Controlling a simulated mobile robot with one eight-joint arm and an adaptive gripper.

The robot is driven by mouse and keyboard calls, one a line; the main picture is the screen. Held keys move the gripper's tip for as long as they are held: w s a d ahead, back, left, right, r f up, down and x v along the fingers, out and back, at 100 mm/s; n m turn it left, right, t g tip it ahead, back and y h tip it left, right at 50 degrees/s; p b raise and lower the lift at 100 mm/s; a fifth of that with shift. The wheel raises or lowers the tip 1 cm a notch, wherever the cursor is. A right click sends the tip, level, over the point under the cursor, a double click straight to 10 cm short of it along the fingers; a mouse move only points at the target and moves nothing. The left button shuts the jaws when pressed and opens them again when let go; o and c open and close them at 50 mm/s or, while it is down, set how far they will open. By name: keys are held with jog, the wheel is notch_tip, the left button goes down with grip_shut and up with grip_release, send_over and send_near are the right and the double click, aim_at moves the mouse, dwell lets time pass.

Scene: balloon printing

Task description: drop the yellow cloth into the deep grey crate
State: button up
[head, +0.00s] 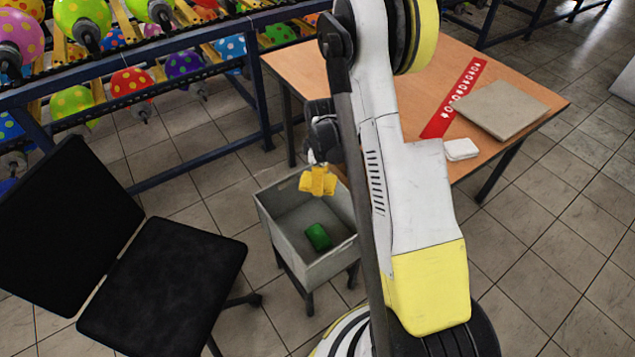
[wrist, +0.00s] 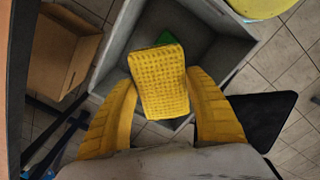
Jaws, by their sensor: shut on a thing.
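The yellow cloth (wrist: 160,82) is a waffle-textured piece held between the two yellow fingers of my gripper (wrist: 160,95). In the head view the cloth (head: 318,180) shows as a yellow shape over the back part of the deep grey crate (head: 272,221). My gripper (head: 314,160) is shut on the cloth above the crate. In the wrist view the crate (wrist: 222,50) opens below the cloth. A green thing (head: 318,237) lies on the crate floor, and the cloth partly hides it in the wrist view.
A black chair (head: 165,285) stands left of the crate. A wooden table (head: 440,75) behind holds a red patterned strip (head: 455,98), a grey board (head: 502,107) and a white item (head: 460,149). A balloon rack (head: 200,75) stands at the back left. A cardboard box (wrist: 62,55) shows in the wrist view.

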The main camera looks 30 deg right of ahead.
jog(key=shift+a+f+b, duration=0.1)
jog(key=shift+f+b, duration=0.3)
jog(key=shift+f, duration=0.3)
notch_tip(320, 180, down, 4)
jog(key=shift+f+b, duration=0.2)
jog(key=shift+b, duration=1.05)
jog(key=o, duration=1.1)
jog(key=shift+o, duration=0.2)
notch_tip(320, 180, up, 12)
jog(key=shift+r, duration=0.1)
